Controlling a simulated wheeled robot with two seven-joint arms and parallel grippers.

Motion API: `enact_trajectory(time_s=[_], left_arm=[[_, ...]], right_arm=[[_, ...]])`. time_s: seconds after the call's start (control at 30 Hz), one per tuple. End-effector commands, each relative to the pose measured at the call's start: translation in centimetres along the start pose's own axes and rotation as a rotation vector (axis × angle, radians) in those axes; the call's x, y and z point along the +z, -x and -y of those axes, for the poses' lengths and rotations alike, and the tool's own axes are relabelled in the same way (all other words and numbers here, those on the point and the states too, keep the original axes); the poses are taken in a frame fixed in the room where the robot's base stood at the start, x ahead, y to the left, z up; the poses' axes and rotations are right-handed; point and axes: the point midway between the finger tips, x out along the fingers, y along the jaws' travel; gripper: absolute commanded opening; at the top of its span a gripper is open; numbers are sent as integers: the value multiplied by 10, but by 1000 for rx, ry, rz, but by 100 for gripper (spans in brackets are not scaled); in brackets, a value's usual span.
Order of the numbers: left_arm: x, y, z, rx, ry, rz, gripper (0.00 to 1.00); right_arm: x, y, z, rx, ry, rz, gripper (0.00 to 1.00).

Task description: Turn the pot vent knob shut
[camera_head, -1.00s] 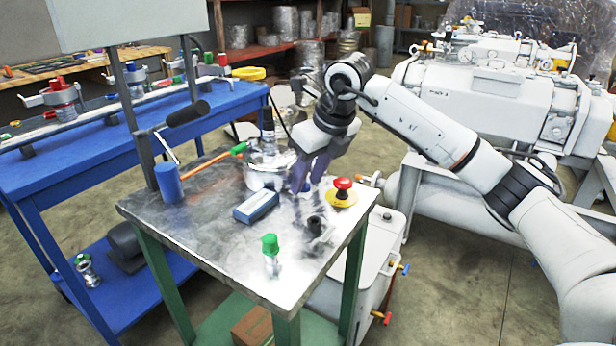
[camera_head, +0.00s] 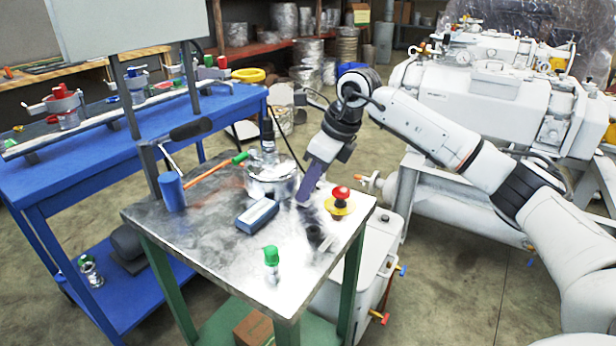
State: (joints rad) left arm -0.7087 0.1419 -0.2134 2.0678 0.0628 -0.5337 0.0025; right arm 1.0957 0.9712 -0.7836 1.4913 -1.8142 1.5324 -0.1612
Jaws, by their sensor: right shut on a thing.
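The metal pot (camera_head: 270,186) stands on the steel-topped table, with fittings on its lid. My right gripper (camera_head: 303,201) reaches down just to the right of the pot. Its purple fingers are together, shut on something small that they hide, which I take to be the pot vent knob. The knob itself does not show clearly. My left gripper is not in view.
On the steel tabletop (camera_head: 205,240) are a red emergency button (camera_head: 341,193) on a yellow base, a blue-and-white block (camera_head: 257,215), a black knob (camera_head: 314,234) and a green-capped fitting (camera_head: 272,262). A blue bench (camera_head: 60,175) stands left.

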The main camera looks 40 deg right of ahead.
Motion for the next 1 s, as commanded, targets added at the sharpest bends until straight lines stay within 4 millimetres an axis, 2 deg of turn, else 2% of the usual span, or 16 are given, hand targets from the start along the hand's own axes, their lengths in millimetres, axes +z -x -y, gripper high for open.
enact_trajectory(time_s=[0.03,0.5,1.0], left_arm=[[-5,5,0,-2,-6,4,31],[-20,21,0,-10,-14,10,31],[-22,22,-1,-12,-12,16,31]], right_arm=[[2,5,2,17,35,0,0],[3,3,5,154,371,2,0],[3,0,7,200,489,3,0]])
